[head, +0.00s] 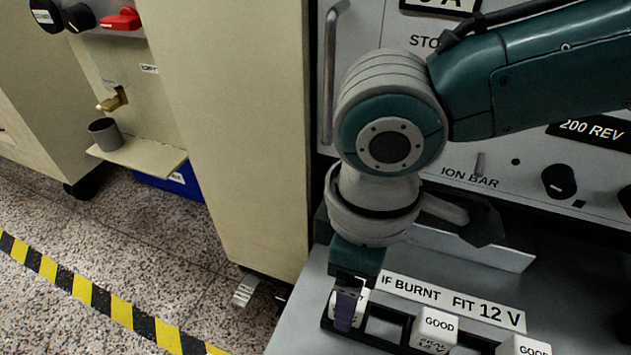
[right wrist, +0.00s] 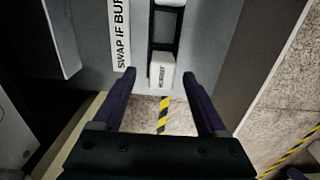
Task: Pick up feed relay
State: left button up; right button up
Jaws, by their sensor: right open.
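A white relay block (head: 335,302) sits in the leftmost place of a black rack (head: 384,329) on the grey shelf. In the right wrist view this block (right wrist: 161,68) carries a dark word that seems to read BURNT. My right gripper (head: 346,308) points down over this block. Its purple fingers are open, one on each side of the block in the right wrist view (right wrist: 160,80), with gaps visible. A finger partly hides the block in the head view. Two other white blocks, marked GOOD (head: 434,333) and GOOD (head: 522,346), stand farther right. My left gripper is not in view.
A label strip (head: 452,302) about burnt and 12 V lies behind the rack. A panel with knobs (head: 559,181) and a vertical handle (head: 331,75) rises behind. A beige cabinet (head: 235,120) stands left.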

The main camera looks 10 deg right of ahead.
notch_tip(320, 180, down, 3)
jog(key=shift+s+a+f+b, duration=0.1)
jog(key=shift+a+f+b, duration=0.1)
jog(key=shift+b, duration=0.55)
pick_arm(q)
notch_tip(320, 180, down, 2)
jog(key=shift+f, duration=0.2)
pick_arm(e)
jog(key=shift+r, duration=0.1)
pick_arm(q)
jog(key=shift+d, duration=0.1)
pick_arm(e)
jog(key=shift+d, duration=0.1)
jog(key=shift+c, duration=0.9)
grip_shut()
